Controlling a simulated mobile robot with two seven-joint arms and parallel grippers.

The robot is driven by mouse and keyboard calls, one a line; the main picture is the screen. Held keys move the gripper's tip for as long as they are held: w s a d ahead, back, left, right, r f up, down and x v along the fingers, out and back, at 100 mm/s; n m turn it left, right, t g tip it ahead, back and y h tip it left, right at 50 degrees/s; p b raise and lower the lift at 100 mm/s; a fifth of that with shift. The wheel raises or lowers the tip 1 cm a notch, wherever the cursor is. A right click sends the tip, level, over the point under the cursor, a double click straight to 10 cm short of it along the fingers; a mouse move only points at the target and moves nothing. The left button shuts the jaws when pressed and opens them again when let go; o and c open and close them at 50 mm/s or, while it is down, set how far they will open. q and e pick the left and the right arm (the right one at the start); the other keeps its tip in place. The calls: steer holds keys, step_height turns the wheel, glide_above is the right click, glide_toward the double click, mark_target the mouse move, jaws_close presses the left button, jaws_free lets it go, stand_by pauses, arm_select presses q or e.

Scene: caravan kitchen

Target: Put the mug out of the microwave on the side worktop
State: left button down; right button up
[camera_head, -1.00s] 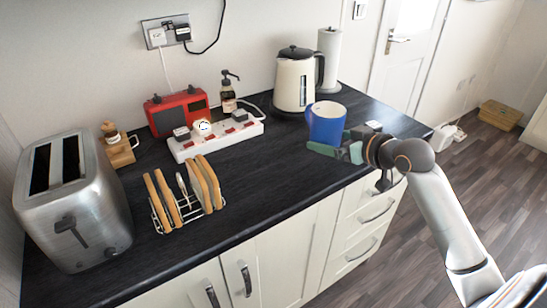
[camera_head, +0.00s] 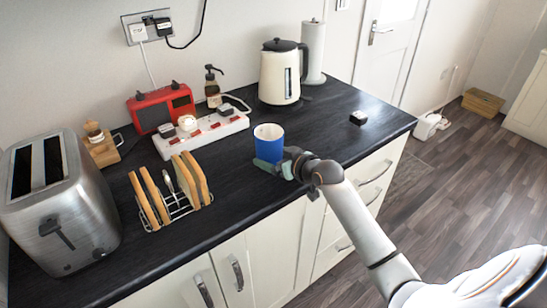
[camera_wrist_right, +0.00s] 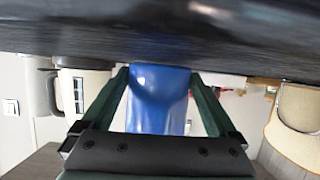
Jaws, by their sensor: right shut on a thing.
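The blue mug (camera_head: 268,146), with a pale inside, is upright over the black worktop (camera_head: 335,110), in front of the white power strip. My right gripper (camera_head: 279,164) comes in from the right, low on the mug, and is shut on it. In the right wrist view the blue mug (camera_wrist_right: 158,105) is between the two green fingers of my right gripper (camera_wrist_right: 160,78), close to the dark worktop surface. I cannot tell whether its base touches the worktop. My left gripper and the microwave are not in view.
A toast rack (camera_head: 172,205) and a steel toaster (camera_head: 60,205) stand to the left. Behind are a power strip (camera_head: 200,135), a red radio (camera_head: 163,107), a soap bottle (camera_head: 213,92) and a kettle (camera_head: 280,75). A small dark object (camera_head: 358,118) lies to the right. Worktop around the mug is clear.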

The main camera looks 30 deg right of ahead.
stand_by(0.3)
steer(key=o, duration=1.6)
steer(key=shift+f, duration=0.15)
steer(key=shift+c, duration=0.2)
steer(key=v, duration=1.2)
